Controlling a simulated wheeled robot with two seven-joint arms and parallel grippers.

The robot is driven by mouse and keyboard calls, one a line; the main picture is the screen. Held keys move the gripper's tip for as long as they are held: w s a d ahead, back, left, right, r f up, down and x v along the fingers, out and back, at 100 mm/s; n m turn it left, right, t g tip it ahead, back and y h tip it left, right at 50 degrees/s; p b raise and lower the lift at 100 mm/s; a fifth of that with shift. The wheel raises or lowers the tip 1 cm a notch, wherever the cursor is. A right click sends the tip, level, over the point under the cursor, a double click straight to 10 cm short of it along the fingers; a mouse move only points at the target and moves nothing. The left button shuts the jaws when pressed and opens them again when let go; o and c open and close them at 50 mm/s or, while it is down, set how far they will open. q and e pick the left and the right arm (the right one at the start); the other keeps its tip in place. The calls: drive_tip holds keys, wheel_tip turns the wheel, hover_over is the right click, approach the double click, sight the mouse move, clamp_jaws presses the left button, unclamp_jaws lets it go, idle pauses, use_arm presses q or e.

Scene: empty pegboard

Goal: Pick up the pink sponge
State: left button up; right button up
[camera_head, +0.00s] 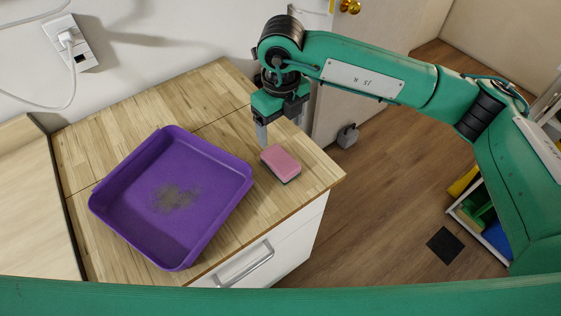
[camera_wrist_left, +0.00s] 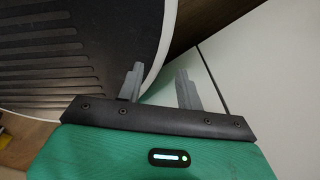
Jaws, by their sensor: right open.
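The pink sponge (camera_head: 281,161) lies flat on the wooden counter in the head view, near its right edge, with a dark scouring layer underneath. My right gripper (camera_head: 279,134) points down just behind and above the sponge. Its fingers are open, and one grey finger shows left of the sponge. I cannot tell how high the fingertips are above the counter. My left gripper (camera_wrist_left: 160,90) shows in the left wrist view. Its two grey fingers stand apart with nothing between them. The sponge is not in that view.
A purple tray (camera_head: 213,219) with a dark dusty patch inside sits left of the sponge. The wooden counter (camera_head: 203,98) has free room behind the tray. A white drawer front with a metal handle (camera_head: 246,266) is below. A wall socket (camera_head: 71,42) is at upper left.

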sight(281, 159)
wheel_tip(281, 159, down, 8)
drive_tip(key=shift+d+f+p, duration=0.1)
drive_tip(key=shift+f+p, duration=0.05)
drive_tip(key=shift+p, duration=0.95)
drive_tip(key=f+p, duration=0.1)
drive_tip(key=f, duration=0.2)
drive_tip(key=f+p, duration=0.1)
drive_tip(key=shift+w+f+p, duration=0.3)
drive_tip(key=shift+f+p, duration=0.05)
drive_tip(key=shift+f, duration=0.35)
drive_tip(key=c, duration=1)
